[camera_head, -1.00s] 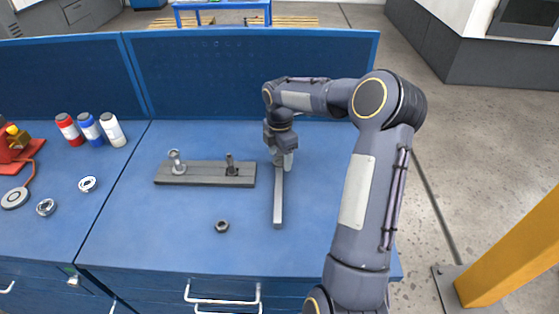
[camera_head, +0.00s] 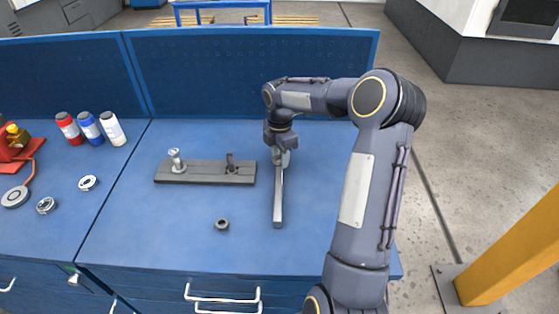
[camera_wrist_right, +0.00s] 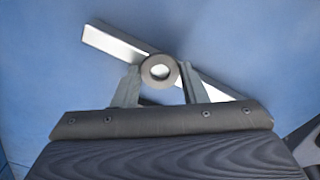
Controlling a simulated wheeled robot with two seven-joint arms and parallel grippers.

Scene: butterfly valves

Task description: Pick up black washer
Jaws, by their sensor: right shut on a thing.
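My right gripper (camera_head: 281,158) points down at the far end of a long light-grey bar on the blue table. In the right wrist view, its fingers (camera_wrist_right: 159,80) are closed on a dark ring, the black washer (camera_wrist_right: 146,73); one finger is on each side. The washer lies over the grey bar (camera_wrist_right: 115,44) in that view; I cannot tell whether they touch. In the head view the gripper hides the washer. My left gripper is not in view.
A grey plate (camera_head: 205,180) with two upright parts lies left of the bar (camera_head: 278,205). A dark nut-like ring (camera_head: 222,224) lies in front. Rings (camera_head: 88,183) and bottles (camera_head: 89,127) stand farther left. A blue panel (camera_head: 250,75) closes the back.

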